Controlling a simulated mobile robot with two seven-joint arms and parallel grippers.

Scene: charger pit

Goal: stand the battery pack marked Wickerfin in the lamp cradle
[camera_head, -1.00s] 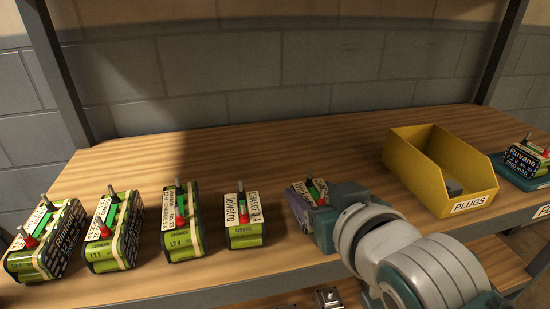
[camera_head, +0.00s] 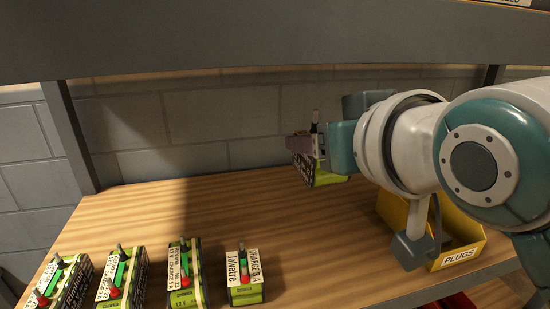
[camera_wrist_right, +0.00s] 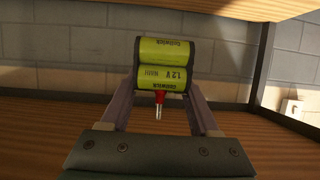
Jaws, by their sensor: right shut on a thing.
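My right gripper (camera_head: 308,147) is shut on a green battery pack (camera_head: 328,177) and holds it above the wooden shelf, near the back wall. The pack is roughly upright, with a dark terminal on top; its name label is not readable now. In the right wrist view the pack (camera_wrist_right: 162,50) sits between my two fingers (camera_wrist_right: 160,82), showing green cells and a red terminal with a metal tip. Several other packs stand in a row at the front left, one labelled Jolvetre (camera_head: 245,293). I cannot make out the lamp cradle. My left gripper is not in view.
A yellow bin marked PLUGS (camera_head: 462,256) stands at the right, partly hidden by my right arm. An upper shelf board (camera_head: 200,45) crosses the top of the head view. A post (camera_head: 68,135) rises at left. The wooden shelf (camera_head: 180,205) is clear behind the pack row.

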